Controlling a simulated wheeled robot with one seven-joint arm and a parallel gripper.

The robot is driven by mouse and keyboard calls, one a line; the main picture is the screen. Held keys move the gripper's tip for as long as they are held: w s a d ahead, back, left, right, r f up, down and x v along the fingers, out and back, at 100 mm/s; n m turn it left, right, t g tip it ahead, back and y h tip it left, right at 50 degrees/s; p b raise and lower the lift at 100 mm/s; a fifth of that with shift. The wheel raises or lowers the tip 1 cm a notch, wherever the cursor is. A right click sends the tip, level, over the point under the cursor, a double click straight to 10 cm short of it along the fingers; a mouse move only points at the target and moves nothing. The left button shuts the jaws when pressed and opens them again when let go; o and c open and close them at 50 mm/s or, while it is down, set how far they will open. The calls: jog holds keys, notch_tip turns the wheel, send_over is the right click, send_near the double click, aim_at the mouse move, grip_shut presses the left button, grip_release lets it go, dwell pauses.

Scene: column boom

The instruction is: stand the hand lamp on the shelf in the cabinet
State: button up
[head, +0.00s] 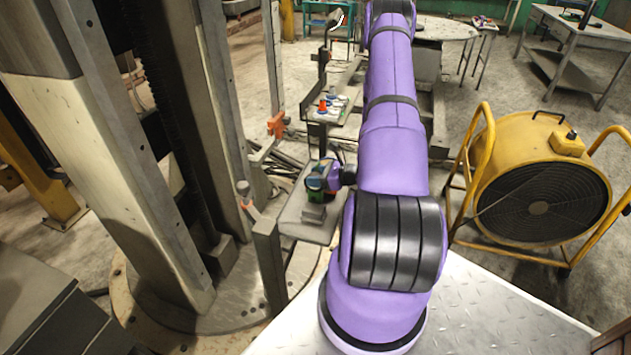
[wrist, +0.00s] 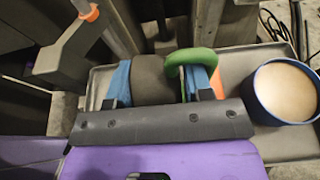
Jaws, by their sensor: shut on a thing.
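My gripper (wrist: 160,88) is shut on a dark grey rounded body (wrist: 158,78), its blue finger pads on either side of it. A green curved handle (wrist: 194,57) and a bit of orange show by the right finger. I take this to be the hand lamp; its lower part is hidden. In the head view my gripper (head: 333,177) is at a small grey tray (head: 295,222), with green parts of the lamp (head: 314,196) showing beneath it. I cannot tell whether the lamp touches the tray. I cannot make out the cabinet or its shelf.
A blue-rimmed round container (wrist: 285,92) with a tan top stands right of the gripper. A farther tray (head: 324,117) holds an orange item (head: 322,106) and small pale things. A heavy column (head: 125,170) rises on the left. A yellow fan (head: 535,180) stands on the right.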

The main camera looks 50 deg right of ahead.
notch_tip(320, 180, up, 10)
jog(key=shift+f, duration=0.1)
dwell(0.5)
